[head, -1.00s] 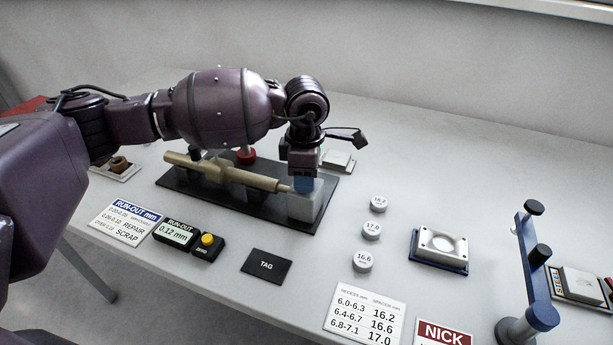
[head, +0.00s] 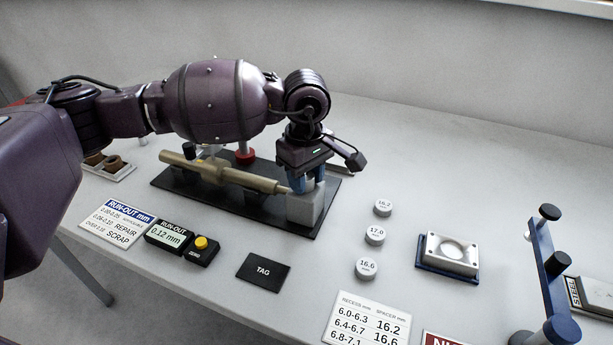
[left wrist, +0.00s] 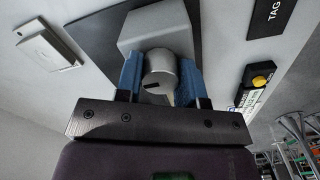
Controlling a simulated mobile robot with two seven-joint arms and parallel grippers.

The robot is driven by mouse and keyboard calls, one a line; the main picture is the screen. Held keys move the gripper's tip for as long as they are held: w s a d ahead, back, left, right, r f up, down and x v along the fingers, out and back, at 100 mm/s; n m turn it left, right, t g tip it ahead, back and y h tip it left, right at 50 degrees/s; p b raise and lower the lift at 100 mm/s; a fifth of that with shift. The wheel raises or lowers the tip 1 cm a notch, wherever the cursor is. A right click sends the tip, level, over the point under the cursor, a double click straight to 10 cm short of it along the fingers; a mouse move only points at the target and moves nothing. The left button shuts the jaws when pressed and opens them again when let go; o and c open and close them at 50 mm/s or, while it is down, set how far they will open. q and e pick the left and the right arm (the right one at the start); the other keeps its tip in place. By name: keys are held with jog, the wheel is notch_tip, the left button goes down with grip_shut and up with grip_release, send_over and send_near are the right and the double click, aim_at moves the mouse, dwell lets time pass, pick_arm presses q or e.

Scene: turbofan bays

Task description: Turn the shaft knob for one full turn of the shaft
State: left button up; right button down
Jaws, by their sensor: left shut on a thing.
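The tan shaft (head: 225,174) lies on a black base plate (head: 265,217), its right end at a light grey block (head: 305,208). The grey shaft knob (left wrist: 160,66) shows in the left wrist view, with a dark mark on its face. My left gripper (head: 306,185) reaches down to the block, and its blue fingers are shut on the knob, one on each side. In the head view the knob is hidden by the gripper. The run-out gauge (head: 168,237) reads 0.12 mm. My right gripper is in neither view.
A yellow-button box (head: 203,250), a run-out card (head: 118,224) and a black tag (head: 263,271) lie in front of the plate. Several round spacers (head: 375,235) and a white block on a blue base (head: 449,254) stand to the right. A blue stand (head: 549,265) is at far right.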

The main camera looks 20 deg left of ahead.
pick_arm(q)
jog(key=shift+r, duration=0.15)
dwell(0.3)
jog(key=o, duration=0.9)
jog(key=shift+r, duration=0.5)
notch_tip(320, 180, up, 8)
jog(key=shift+r+p, duration=0.15)
jog(key=shift+p, duration=0.35)
jog(key=shift+r, duration=0.7)
